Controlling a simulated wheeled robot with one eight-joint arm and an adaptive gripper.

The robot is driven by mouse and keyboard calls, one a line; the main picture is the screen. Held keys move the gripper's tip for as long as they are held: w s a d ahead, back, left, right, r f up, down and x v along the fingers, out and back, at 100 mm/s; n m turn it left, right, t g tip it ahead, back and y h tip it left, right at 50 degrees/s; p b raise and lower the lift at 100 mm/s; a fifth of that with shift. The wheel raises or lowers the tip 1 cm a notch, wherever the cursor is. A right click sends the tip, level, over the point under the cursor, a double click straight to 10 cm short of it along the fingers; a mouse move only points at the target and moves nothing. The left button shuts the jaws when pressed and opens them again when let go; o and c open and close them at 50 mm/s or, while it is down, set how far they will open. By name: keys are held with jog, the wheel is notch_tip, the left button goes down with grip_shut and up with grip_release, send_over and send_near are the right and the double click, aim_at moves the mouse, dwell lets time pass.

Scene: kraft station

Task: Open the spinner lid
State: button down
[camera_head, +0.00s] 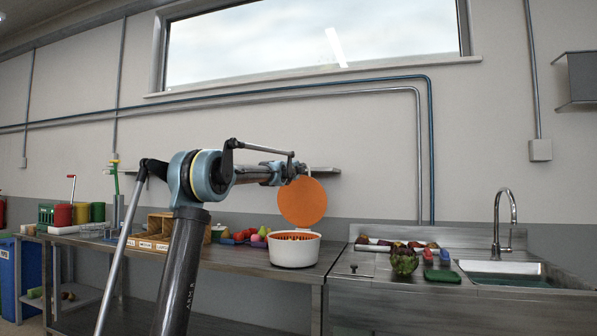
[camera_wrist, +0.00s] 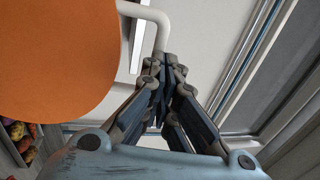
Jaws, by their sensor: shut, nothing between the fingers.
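The spinner (camera_head: 294,250) is a white bowl with an orange slotted basket inside, on the right end of the left metal table. Its round orange lid (camera_head: 302,201) stands raised and upright above the back of the bowl, so the bowl's top is uncovered. In the wrist view the orange lid (camera_wrist: 55,60) fills the upper left, with a white bent bar, perhaps its handle (camera_wrist: 152,16), to its right. My gripper (camera_wrist: 165,62) is shut and empty, its tips close to that bar; I cannot tell if they touch. In the head view my gripper (camera_head: 298,170) is by the lid's upper edge.
Left of the spinner are colourful fruits (camera_head: 245,236) and a wooden crate (camera_head: 160,224). To the right, a counter holds a leafy vegetable (camera_head: 404,261), a green block (camera_head: 442,276) and a sink with a tall faucet (camera_head: 505,222).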

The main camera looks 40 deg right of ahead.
jog(key=r+v, duration=0.2)
jog(key=v, duration=1.1)
jog(key=shift+a+r, duration=0.6)
jog(key=shift+a, duration=0.05)
